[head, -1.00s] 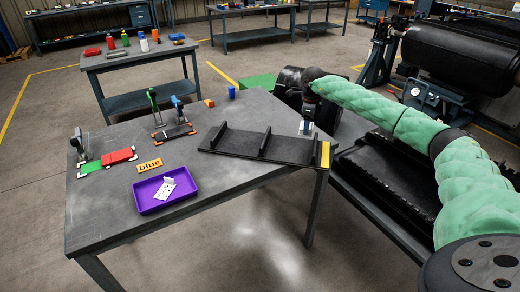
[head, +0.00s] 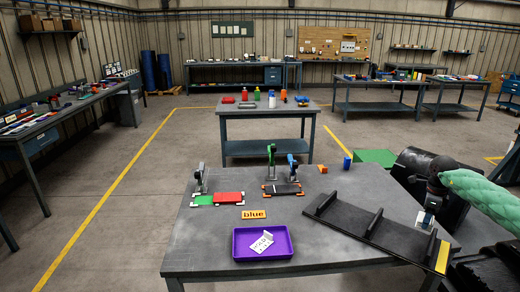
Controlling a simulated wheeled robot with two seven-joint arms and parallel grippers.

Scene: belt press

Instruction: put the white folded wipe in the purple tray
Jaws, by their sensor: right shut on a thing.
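The purple tray (head: 235,245) lies near the front edge of the grey table. A white card-like piece with dark marks (head: 262,243) lies in it. My right gripper (head: 426,217) is at the table's right side, by the far edge of the black divided rack. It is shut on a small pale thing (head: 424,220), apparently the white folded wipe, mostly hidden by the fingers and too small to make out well. The gripper is well apart from the tray, to its right. My left gripper is not in view.
The black rack (head: 350,227) with upright dividers stands between my right gripper and the tray. Table left of the tray is clear.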

